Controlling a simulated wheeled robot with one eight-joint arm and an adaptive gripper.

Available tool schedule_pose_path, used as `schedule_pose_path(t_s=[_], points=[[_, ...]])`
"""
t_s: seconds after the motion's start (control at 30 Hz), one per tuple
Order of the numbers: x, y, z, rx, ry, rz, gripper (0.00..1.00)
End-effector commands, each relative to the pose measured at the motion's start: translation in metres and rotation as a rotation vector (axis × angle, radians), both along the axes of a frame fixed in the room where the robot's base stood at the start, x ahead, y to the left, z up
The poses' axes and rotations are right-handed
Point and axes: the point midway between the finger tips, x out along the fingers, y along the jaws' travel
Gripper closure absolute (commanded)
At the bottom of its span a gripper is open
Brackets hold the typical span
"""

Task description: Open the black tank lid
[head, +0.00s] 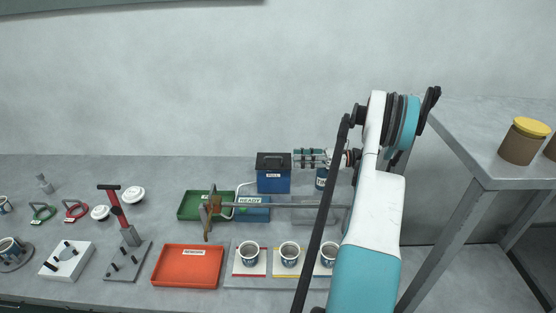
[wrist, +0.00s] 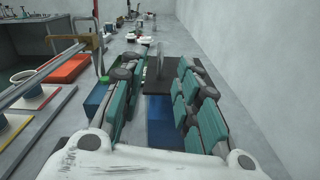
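The tank is a blue box (head: 273,183) labelled "FULL" at the back of the bench. Its black lid (head: 273,161) sits on top with a raised handle and looks closed. In the wrist view the black lid (wrist: 168,78) and the blue tank front (wrist: 163,125) lie ahead, between the finger lines. My gripper (head: 299,158) is just right of the lid, at about lid height, pointing left. Its teal-padded fingers (wrist: 160,62) are spread apart with nothing clamped between them. Whether a fingertip touches the lid, I cannot tell.
A blue "READY" box (head: 251,213), a green tray (head: 190,206) and a brown upright with a long rod (head: 280,205) stand in front of the tank. A red tray (head: 187,267) and several cups (head: 289,254) are nearer. A grey wall is behind.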

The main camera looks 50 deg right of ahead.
Motion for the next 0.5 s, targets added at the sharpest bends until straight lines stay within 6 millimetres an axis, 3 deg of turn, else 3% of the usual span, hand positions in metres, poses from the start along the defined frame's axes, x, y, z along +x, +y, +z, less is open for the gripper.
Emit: schedule_pose_path(t_s=[0.2, 0.5], points=[[0.035, 0.028, -0.002, 0.000, 0.000, 0.003, 0.70], [0.063, 0.050, 0.000, 0.001, -0.001, 0.001, 0.70]])
